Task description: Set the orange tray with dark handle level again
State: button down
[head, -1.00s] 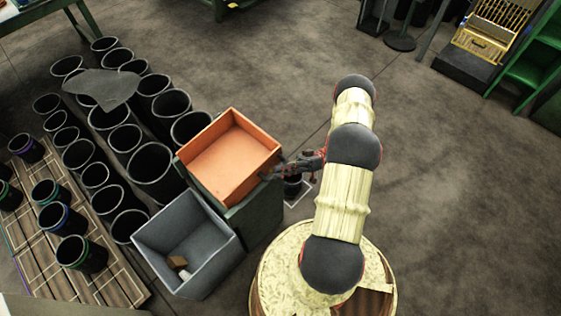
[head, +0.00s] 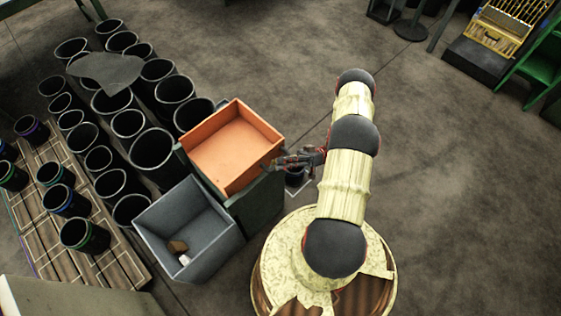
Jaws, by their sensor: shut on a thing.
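The orange tray (head: 232,152) is an open, empty box on top of a dark green stand (head: 262,203). Its near right edge is at my gripper (head: 272,163). My gripper reaches in from the right and is shut on the tray at that side. The dark handle is hidden behind the fingers or too small to make out. From this high view I cannot tell clearly how far the tray tilts.
A grey bin (head: 190,225) with a few small scraps stands directly front-left of the tray.

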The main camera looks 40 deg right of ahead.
jog(key=c, duration=1.8)
grip_release()
jog(key=shift+f, duration=0.2)
jog(key=shift+r, duration=0.15)
notch_tip(320, 180, up, 10)
jog(key=shift+w+f, duration=0.15)
jog(key=shift+f, duration=0.05)
jog(key=shift+d+r, duration=0.1)
jog(key=shift+r, duration=0.15)
jog(key=shift+f, duration=0.1)
